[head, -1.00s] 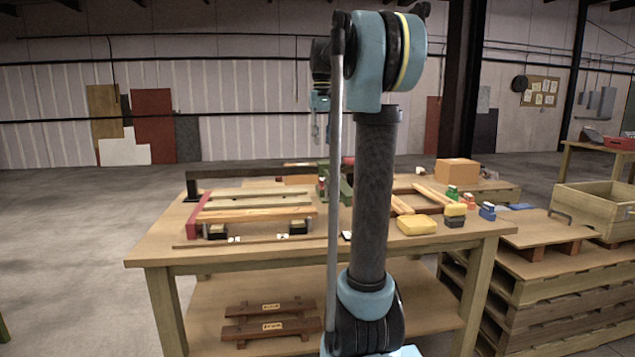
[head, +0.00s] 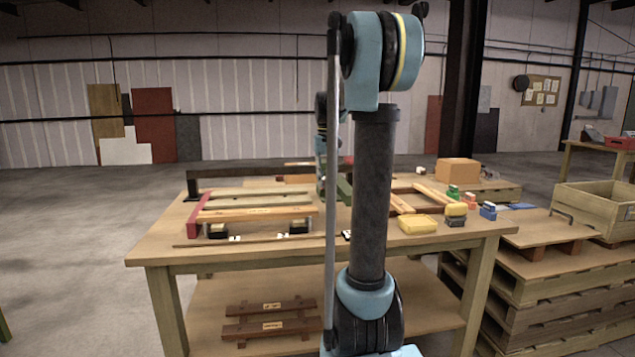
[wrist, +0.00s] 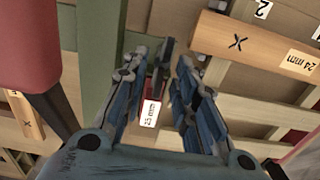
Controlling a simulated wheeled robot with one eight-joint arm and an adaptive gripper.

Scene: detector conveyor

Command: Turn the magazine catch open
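My gripper (wrist: 162,60) is open in the wrist view, its two blue fingers spread apart. A dark narrow piece (wrist: 164,68) shows between the fingers, with a gap on both sides; it may be the magazine catch, but I cannot be sure. A small red and white label marked in mm (wrist: 150,112) lies just below it. A green bar (wrist: 98,50) runs beside the left finger. In the head view, a green fixture (head: 344,188) stands on the table, partly hidden by my arm. My fingertips cannot be made out there.
A wooden bar marked X and 24 mm (wrist: 255,50) lies right of the fingers. A red part (wrist: 25,45) is at upper left. The wooden table (head: 165,245) also holds a rack of bars (head: 255,212), a yellow block (head: 417,225) and a cardboard box (head: 457,171).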

